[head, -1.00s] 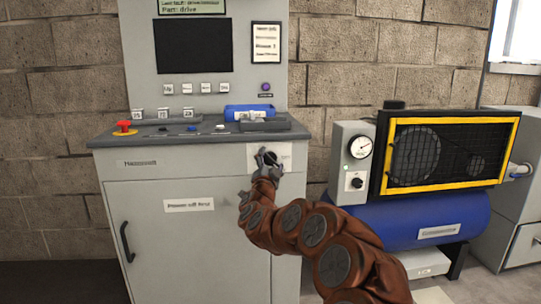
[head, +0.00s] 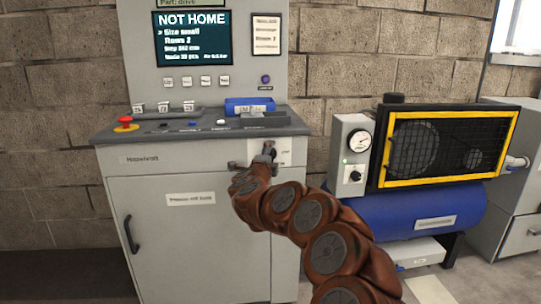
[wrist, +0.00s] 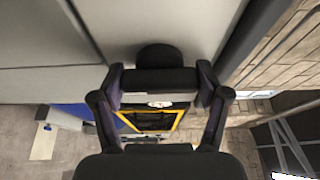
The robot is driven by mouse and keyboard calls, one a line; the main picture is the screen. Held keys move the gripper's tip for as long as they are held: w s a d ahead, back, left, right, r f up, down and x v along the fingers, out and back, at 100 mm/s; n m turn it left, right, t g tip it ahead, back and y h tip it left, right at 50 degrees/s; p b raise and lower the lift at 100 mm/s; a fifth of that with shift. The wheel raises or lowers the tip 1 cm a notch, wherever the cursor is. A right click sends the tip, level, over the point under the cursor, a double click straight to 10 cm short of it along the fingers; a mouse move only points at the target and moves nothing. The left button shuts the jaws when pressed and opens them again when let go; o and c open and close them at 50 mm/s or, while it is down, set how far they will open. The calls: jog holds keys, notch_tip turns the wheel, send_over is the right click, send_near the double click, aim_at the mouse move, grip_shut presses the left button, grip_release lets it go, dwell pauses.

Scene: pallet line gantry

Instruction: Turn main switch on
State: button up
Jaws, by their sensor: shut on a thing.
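The main switch is a black rotary knob, showing in the wrist view (wrist: 158,56), on a pale plate (head: 285,152) at the upper right of the grey cabinet front (head: 170,235). My gripper (head: 264,158) is at this plate, shut on the knob, and covers most of it in the head view. In the wrist view my gripper's fingers (wrist: 160,82) stand on either side of the knob. The display (head: 192,38) above the cabinet is lit and reads "NOT HOME" with several smaller lines below.
A red emergency button (head: 126,123) and a blue tray (head: 249,106) are on the cabinet's sloped top. A blue compressor (head: 420,215) with a yellow-framed guard (head: 450,150) stands close on the right. A door handle (head: 131,238) sticks out at the lower left.

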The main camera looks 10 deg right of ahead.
dwell(0.4)
jog(key=o, duration=1.2)
jog(key=shift+c, duration=0.2)
jog(key=shift+s, duration=0.1)
jog(key=v, duration=1.2)
jog(key=shift+a, duration=0.1)
